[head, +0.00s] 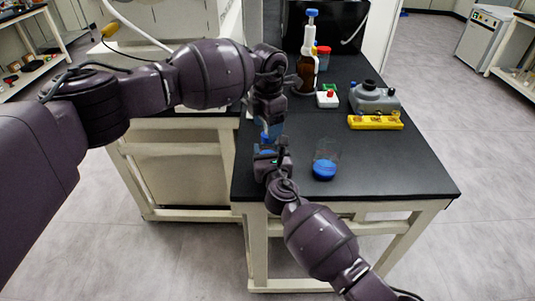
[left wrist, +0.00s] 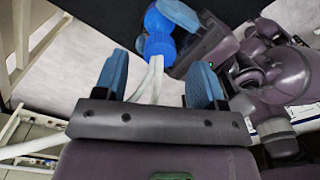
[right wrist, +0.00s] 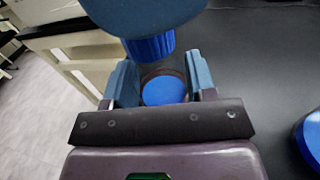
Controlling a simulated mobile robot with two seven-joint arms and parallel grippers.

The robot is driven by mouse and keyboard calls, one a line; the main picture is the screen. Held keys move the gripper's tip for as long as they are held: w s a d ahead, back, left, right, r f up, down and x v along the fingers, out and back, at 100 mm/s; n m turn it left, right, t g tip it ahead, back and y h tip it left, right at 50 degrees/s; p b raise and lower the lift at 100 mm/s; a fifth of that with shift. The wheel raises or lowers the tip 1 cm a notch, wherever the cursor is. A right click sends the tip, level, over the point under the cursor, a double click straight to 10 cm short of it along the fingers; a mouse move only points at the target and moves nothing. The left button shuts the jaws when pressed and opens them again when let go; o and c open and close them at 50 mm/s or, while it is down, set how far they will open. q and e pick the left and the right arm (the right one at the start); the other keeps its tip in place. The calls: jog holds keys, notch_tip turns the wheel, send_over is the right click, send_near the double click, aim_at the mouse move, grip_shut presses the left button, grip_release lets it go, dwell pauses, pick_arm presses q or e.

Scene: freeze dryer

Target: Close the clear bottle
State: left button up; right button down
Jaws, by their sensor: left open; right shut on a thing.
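My right gripper (head: 268,158) is shut around a clear bottle with blue in it, whose blue (right wrist: 163,90) shows between the fingers in the right wrist view. A ridged blue cap (right wrist: 150,47) shows just above it there, below my left gripper's finger. I cannot tell whether the cap sits on the bottle. In the left wrist view a blue piece, probably the cap (left wrist: 158,45), lies beyond my left gripper (left wrist: 158,82), whose fingers are apart. In the head view my left gripper points down over my right gripper at the bench's left edge.
A clear vessel with a blue bottom (head: 324,165) stands to the right on the black bench (head: 390,165). A brown bottle (head: 307,70), a red-topped jar (head: 323,55), a yellow rack (head: 375,122) and a grey device (head: 372,98) stand farther back. The front right of the bench is clear.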

pick_arm(q)
notch_tip(320, 180, up, 9)
dwell(0.3)
jog(key=shift+r, duration=0.1)
pick_arm(e)
jog(key=shift+c, duration=1.8)
grip_release()
jog(key=shift+s+d, duration=0.1)
jog(key=shift+s, duration=0.4)
jog(key=s, duration=0.2)
jog(key=s+d+p, duration=0.1)
jog(key=s, duration=0.2)
jog(key=s+p, duration=0.1)
jog(key=s, duration=0.2)
jog(key=shift+s+d, duration=0.25)
jog(key=shift+d, duration=0.1)
pick_arm(q)
notch_tip(320, 180, up, 6)
jog(key=shift+s+r+t, duration=0.15)
jog(key=shift+s+t, duration=0.15)
jog(key=shift+t, duration=0.1)
pick_arm(e)
jog(key=shift+s+d, duration=0.1)
jog(key=shift+s, duration=0.5)
